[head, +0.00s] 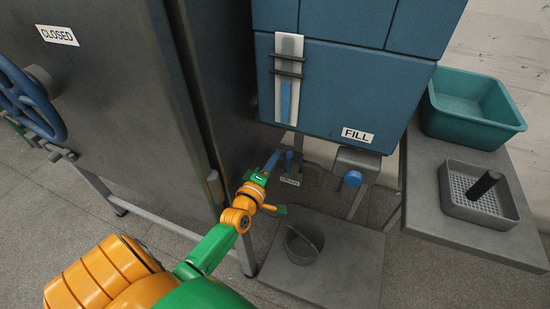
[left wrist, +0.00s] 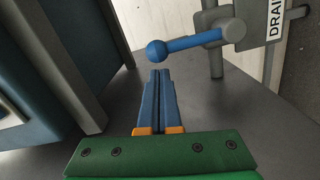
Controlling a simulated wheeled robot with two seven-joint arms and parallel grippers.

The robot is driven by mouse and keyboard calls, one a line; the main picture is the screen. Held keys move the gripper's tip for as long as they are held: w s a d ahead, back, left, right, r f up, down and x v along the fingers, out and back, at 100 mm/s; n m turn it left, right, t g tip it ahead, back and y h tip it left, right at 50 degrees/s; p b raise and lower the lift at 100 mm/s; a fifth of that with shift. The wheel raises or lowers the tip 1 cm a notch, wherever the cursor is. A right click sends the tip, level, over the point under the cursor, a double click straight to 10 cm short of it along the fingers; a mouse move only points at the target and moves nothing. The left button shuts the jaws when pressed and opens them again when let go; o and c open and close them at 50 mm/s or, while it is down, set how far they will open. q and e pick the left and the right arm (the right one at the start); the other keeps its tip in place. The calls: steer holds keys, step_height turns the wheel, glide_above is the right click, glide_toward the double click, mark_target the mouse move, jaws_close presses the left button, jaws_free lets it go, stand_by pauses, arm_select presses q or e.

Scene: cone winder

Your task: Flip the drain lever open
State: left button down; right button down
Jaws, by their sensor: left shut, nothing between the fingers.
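The drain lever (left wrist: 190,44) is a blue bar with a ball at its left end, fixed to a grey valve pipe (left wrist: 216,58) in the left wrist view. It lies roughly level across that picture. In the head view the lever (head: 289,160) is small, below the blue tank. The DRAIN label (left wrist: 275,18) is beside the valve and also shows in the head view (head: 290,181). My left gripper (left wrist: 159,73) is shut and empty, its blue fingertips just short of the ball; I cannot tell if they touch. In the head view the gripper (head: 277,154) is left of the lever. My right gripper is out of view.
A dark cabinet (head: 110,80) with a CLOSED sign and blue handwheel stands close on the left. The blue tank (head: 330,95) with its FILL label hangs above. A grey bucket (head: 304,243) stands on a low platform. A side table (head: 425,205) holds a teal bin (head: 473,110).

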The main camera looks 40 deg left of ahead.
arm_select(q)
steer(key=shift+d+r, duration=0.1)
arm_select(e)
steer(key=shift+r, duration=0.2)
arm_select(q)
steer(key=shift+d+m+p, duration=0.2)
steer(key=shift+m+p, duration=0.1)
steer(key=shift+m, duration=0.1)
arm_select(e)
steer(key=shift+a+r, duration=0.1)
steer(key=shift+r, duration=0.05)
